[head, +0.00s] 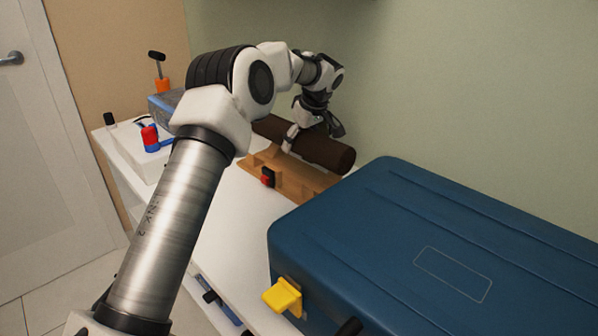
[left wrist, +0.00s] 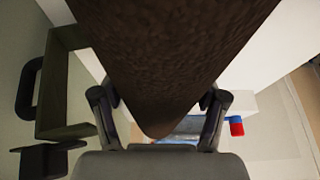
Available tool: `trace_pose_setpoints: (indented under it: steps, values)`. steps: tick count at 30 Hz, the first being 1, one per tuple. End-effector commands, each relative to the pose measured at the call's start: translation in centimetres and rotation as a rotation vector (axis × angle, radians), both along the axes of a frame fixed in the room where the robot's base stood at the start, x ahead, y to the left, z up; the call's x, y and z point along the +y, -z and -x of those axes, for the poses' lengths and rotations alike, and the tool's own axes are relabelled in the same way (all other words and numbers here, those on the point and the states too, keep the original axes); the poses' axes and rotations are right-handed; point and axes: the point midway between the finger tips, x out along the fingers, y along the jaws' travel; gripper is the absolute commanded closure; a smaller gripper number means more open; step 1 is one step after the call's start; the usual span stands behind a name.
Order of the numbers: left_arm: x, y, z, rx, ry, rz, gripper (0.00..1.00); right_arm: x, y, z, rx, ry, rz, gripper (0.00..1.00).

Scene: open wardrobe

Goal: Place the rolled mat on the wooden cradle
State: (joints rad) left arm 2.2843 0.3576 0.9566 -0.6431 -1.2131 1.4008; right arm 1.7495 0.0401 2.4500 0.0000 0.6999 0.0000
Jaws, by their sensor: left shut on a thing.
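The rolled mat (head: 328,152) is a dark brown cylinder lying lengthwise over the wooden cradle (head: 312,181) on the white shelf. My left gripper (head: 298,136) is shut on the mat from above, partly hiding it. In the left wrist view the mat (left wrist: 160,50) runs between the two fingers of the gripper (left wrist: 160,98) and fills the middle. The mat lines up with the cradle; I cannot tell whether it rests on it or is just above. My right gripper is not in view.
A large blue case (head: 440,240) with a yellow latch (head: 282,296) takes up the right front. A red knob with a blue part (head: 151,139) and an orange-based black handle (head: 161,75) stand at the left. The green wall is close behind the mat.

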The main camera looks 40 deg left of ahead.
Motion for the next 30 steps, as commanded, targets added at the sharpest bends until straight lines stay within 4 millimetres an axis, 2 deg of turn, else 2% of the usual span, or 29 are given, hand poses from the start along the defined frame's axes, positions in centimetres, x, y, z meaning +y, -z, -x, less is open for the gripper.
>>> trace_pose_setpoints:
  steps: [1,5,12,27,28,30]
  values:
    - [0.0,0.9,0.0,0.0,0.001,-0.001,0.79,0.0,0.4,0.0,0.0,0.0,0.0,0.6]
    - [0.0,2.2,0.0,-0.002,0.001,-0.002,0.79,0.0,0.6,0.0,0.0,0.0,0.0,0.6]
    - [0.0,7.1,0.0,0.0,0.0,0.0,0.79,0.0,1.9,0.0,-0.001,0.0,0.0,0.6]
    - [0.0,8.1,0.0,-0.002,0.0,-0.001,0.79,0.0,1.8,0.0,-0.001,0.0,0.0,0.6]
    - [0.0,8.0,0.0,-0.002,0.0,-0.001,0.17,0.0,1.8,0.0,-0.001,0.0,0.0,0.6]
    - [0.0,8.0,0.0,-0.002,0.0,-0.001,0.17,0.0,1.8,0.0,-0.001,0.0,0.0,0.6]
